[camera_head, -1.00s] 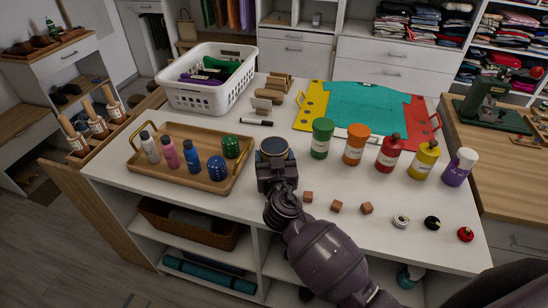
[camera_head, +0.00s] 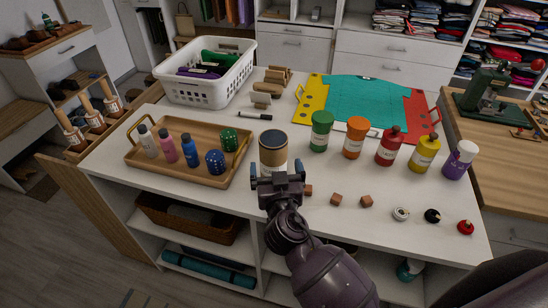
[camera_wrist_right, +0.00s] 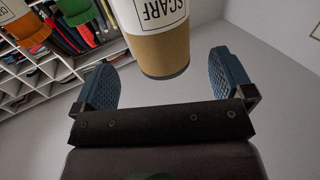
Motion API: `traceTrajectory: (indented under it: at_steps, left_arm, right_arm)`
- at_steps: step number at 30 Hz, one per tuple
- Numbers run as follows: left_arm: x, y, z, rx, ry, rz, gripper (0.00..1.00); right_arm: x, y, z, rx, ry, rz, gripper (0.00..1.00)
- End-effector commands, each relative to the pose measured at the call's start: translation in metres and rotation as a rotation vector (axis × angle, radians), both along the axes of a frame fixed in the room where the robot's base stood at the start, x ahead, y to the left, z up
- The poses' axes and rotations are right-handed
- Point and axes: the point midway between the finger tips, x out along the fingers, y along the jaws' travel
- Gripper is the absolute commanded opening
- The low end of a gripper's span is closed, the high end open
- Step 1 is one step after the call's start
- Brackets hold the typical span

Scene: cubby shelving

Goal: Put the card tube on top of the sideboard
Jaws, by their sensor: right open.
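The card tube (camera_head: 273,150), a brown cylinder with a dark top and a white label, stands upright on the white-topped unit (camera_head: 330,216) near its front edge. I take this unit to be the sideboard. My right gripper (camera_head: 278,182) is open just in front of the tube and hides its lower part. In the right wrist view the tube (camera_wrist_right: 160,52), its label reading SCARF upside down, lies between and beyond the spread blue fingers (camera_wrist_right: 168,82). I see a clear gap on each side of it. My left gripper is not in view.
A wooden tray (camera_head: 200,182) with small bottles and a white basket (camera_head: 208,92) are at left. Several capped bottles, including a green one (camera_head: 321,132), stand to the right of the tube. Small wooden cubes (camera_head: 336,199) lie close to the right of my gripper.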

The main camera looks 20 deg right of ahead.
Motion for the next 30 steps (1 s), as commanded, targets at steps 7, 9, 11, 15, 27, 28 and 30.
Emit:
traceTrajectory:
  at_steps: [7,9,11,15,27,28,30]
  left_arm:
    - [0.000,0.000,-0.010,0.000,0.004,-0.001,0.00]
    - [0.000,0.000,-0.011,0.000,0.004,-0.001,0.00]
    - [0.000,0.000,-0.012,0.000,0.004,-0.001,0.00]
    - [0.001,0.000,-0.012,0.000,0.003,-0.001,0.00]
    - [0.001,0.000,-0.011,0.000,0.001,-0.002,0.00]
    - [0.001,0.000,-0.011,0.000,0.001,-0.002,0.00]
    - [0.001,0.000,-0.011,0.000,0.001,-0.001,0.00]
  right_arm:
    - [-0.037,0.008,-0.002,0.001,0.003,0.000,0.99]
    - [-0.043,0.009,-0.001,-0.001,0.001,-0.001,0.99]
    - [-0.046,0.010,-0.001,-0.001,0.001,0.000,0.99]
    - [-0.051,0.011,0.000,0.000,0.000,0.000,0.99]
    - [-0.051,0.011,0.000,0.000,0.000,0.000,0.99]
    - [-0.051,0.011,0.000,0.000,0.000,0.000,0.99]
    - [-0.051,0.011,0.000,-0.001,0.000,0.000,0.99]
